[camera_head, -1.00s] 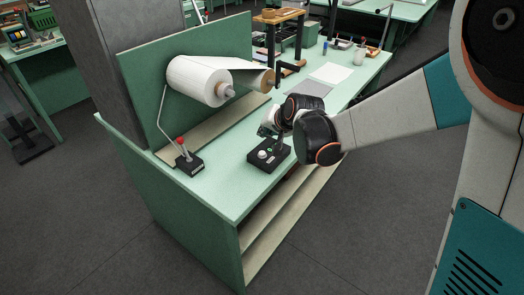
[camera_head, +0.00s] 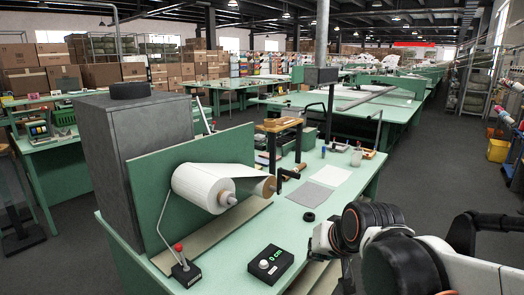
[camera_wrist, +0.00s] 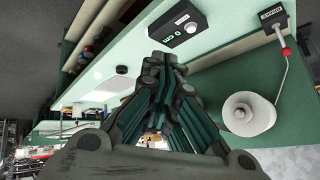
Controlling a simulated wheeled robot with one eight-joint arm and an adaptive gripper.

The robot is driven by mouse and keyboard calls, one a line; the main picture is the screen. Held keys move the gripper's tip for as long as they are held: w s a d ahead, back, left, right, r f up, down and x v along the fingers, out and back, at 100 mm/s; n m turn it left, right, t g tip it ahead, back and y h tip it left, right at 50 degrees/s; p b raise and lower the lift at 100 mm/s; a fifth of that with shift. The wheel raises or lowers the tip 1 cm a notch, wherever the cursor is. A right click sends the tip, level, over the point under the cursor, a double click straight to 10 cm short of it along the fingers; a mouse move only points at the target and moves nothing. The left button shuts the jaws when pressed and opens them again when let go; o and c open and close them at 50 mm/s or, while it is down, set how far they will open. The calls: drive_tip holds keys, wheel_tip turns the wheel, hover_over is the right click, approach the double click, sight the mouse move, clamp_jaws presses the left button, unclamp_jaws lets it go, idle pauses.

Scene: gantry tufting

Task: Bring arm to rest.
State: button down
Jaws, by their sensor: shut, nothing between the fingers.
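My arm (camera_head: 400,250) is folded at the lower right in the head view, with its wrist near the bench's right edge. My gripper (camera_wrist: 163,58) is shut and empty in the wrist view. It is apart from the black box with a white knob and green display (camera_head: 270,264), which stands on the green bench (camera_head: 225,235). That box also shows in the wrist view (camera_wrist: 178,22), beyond the fingertips. The gripper's fingers are largely hidden in the head view.
A lever with a red knob (camera_head: 180,256) stands on the bench, left of the box. A white roll (camera_head: 195,188) is mounted on the green back panel (camera_head: 150,175). A dark ring (camera_head: 309,216) and grey sheet (camera_head: 310,195) lie farther back. Open floor lies right of the bench.

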drive_tip(key=s+d+h, duration=0.1)
drive_tip(key=s+d, duration=0.2)
drive_tip(key=s, duration=0.5)
drive_tip(key=s+d+f+n+h, duration=0.1)
drive_tip(key=s+d, duration=0.3)
drive_tip(key=s, duration=0.4)
drive_tip(key=shift+d+n+g, duration=0.2)
drive_tip(key=shift+n+g, duration=0.1)
drive_tip(key=shift+g, duration=0.1)
drive_tip(key=shift+w+a+f, duration=0.1)
